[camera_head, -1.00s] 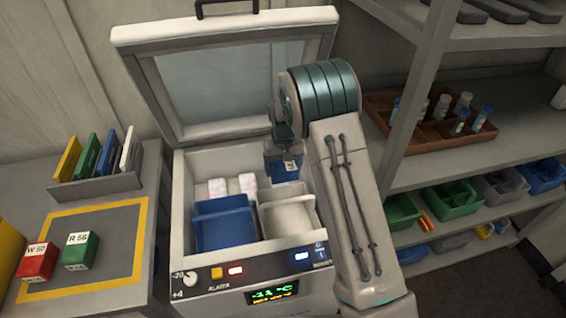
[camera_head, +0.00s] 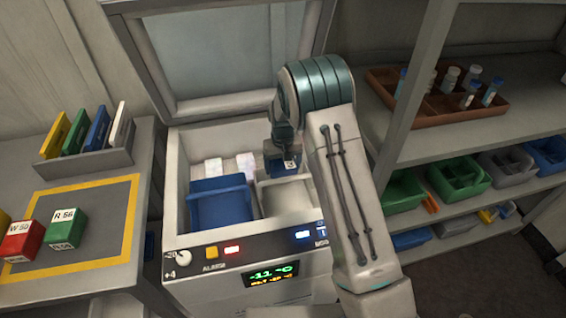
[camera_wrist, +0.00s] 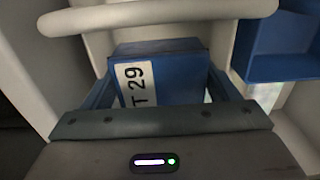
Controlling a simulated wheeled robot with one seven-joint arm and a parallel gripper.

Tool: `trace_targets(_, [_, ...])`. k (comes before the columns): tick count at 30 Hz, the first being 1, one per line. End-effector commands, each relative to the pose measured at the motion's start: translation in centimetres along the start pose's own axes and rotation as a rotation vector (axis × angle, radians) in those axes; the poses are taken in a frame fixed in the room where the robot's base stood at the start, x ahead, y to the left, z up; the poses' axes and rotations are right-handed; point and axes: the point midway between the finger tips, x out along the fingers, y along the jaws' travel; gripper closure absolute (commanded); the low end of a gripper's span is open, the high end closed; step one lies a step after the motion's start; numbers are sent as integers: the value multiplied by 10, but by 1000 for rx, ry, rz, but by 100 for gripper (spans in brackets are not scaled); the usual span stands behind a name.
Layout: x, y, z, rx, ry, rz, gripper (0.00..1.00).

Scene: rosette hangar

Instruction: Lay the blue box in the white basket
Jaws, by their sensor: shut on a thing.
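My gripper (camera_head: 284,157) reaches down into the open freezer chest and is shut on the blue box (camera_head: 279,165). The box also fills the middle of the wrist view (camera_wrist: 165,75), with a white label reading "T 29". The white basket (camera_head: 278,197) sits inside the chest at the right, under and in front of the held box. Its rim (camera_wrist: 155,14) crosses the top of the wrist view. The arm hides the basket's right part. I cannot tell whether the box touches the basket.
A blue basket (camera_head: 220,203) stands left of the white one, with pale packs (camera_head: 212,170) behind it. The freezer's lid (camera_head: 215,55) is raised. Red (camera_head: 22,240) and green (camera_head: 67,228) boxes sit on the left table. Shelves with bins (camera_head: 458,178) stand close on the right.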

Motion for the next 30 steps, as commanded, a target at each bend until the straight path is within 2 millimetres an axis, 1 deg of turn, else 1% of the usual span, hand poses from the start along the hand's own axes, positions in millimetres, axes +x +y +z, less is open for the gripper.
trace_targets(1, [9, 0, 0, 0, 0, 0, 45])
trace_targets(21, [76, 0, 0, 1, -1, -1, 45])
trace_targets(27, [92, 0, 0, 1, 1, -1, 45])
trace_targets(30, [96, 0, 0, 1, 1, -1, 45])
